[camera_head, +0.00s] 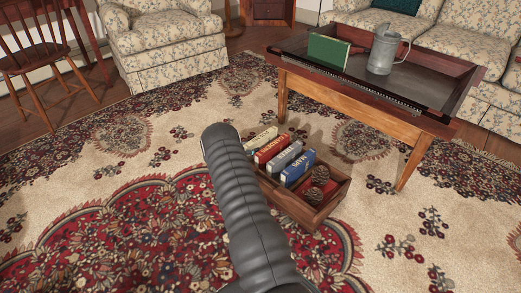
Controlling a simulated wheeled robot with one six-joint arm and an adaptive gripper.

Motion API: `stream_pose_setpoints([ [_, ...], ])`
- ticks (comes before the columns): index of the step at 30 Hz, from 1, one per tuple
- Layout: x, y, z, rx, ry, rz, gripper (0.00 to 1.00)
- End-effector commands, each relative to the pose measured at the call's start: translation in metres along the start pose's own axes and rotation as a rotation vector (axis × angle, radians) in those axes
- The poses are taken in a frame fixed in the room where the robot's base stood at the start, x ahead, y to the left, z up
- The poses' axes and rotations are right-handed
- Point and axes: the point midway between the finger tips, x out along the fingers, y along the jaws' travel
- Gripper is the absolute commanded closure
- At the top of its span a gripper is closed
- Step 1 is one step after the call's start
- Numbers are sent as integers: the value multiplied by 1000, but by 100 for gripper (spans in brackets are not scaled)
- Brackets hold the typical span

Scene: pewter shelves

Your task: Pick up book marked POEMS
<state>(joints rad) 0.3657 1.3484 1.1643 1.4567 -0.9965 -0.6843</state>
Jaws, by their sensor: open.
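Several books stand upright in a low wooden crate (333,203) on the rug: a cream one (262,139), a red one (271,148), a grey one (285,159) and a blue one (298,168). The blue spine seems to read MAPS; the other spine lettering is too small to read surely. A green book (328,50) stands on the coffee table, with no lettering I can make out. I cannot tell which book is marked POEMS. My dark ribbed arm rises in front of the crate and hides part of its left side. My gripper is not in view.
Brown round things (320,176) lie at the crate's right end. The wooden coffee table (360,105), with a raised rim and a pewter tankard (384,50), stands just behind. An armchair (165,40), wooden chair (40,50) and sofa (460,40) stand farther back. The patterned rug is open at left and right.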

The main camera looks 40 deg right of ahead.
Motion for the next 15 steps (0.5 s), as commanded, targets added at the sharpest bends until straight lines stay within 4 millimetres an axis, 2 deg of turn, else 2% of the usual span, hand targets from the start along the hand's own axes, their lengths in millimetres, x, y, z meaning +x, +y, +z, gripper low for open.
stream_pose_setpoints([
  [9,6,0,0,-1,0,0,40],
  [15,5,0,0,-1,0,0,90],
])
